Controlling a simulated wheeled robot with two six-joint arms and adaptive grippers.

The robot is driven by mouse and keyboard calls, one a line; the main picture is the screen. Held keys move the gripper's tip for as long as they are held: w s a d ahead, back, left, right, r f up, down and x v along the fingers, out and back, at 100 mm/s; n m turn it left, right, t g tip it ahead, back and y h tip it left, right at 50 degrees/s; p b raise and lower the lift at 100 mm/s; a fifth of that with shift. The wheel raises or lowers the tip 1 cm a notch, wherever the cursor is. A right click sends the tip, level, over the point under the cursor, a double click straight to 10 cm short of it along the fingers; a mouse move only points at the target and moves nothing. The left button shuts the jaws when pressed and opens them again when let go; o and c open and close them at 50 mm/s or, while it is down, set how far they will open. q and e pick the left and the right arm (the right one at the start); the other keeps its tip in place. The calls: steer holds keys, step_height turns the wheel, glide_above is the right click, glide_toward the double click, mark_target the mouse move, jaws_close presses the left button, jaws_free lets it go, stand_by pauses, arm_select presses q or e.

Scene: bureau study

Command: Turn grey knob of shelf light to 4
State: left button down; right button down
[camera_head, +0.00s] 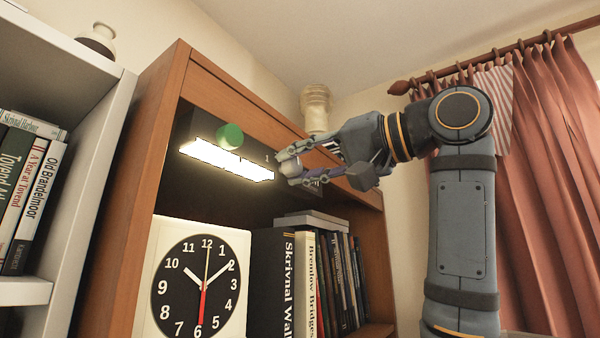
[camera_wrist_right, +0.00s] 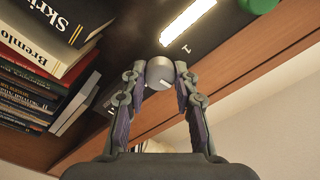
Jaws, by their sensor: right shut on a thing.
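The shelf light is a dark box with a lit white strip (camera_head: 226,160) under the top of the wooden bookcase. Its grey knob (camera_wrist_right: 160,72) sits between the fingers of my right gripper (camera_wrist_right: 160,82), which is shut on it. In the head view the same gripper (camera_head: 287,166) reaches in from the right, and its fingers partly cover the knob. A digit 1 shows beside the knob in the wrist view; other dial marks are hidden or too small to read. A green knob (camera_head: 230,136) is on the light, left of the grey one. My left gripper is out of view.
A clock (camera_head: 197,285) and a row of books (camera_head: 300,280) stand on the shelf below the light. A pale vase (camera_head: 316,108) stands on top of the bookcase, behind my gripper. A white bookcase (camera_head: 100,160) is at left, red curtains (camera_head: 540,200) at right.

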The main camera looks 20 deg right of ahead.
steer(key=m+b, duration=0.1)
steer(key=m, duration=0.1)
steer(key=m+b, duration=0.1)
steer(key=m, duration=0.1)
steer(key=shift+f+m, duration=0.2)
steer(key=shift+m, duration=0.1)
steer(key=m+b, duration=0.1)
steer(key=m, duration=0.2)
steer(key=shift+m+b, duration=0.3)
steer(key=shift+m, duration=0.1)
steer(key=m+b, duration=0.1)
steer(key=m, duration=0.2)
steer(key=shift+m, duration=0.3)
steer(key=shift+m+b, duration=0.8)
steer(key=shift+m, duration=1.1)
steer(key=c, duration=1)
jaws_free()
steer(key=shift+d, duration=0.1)
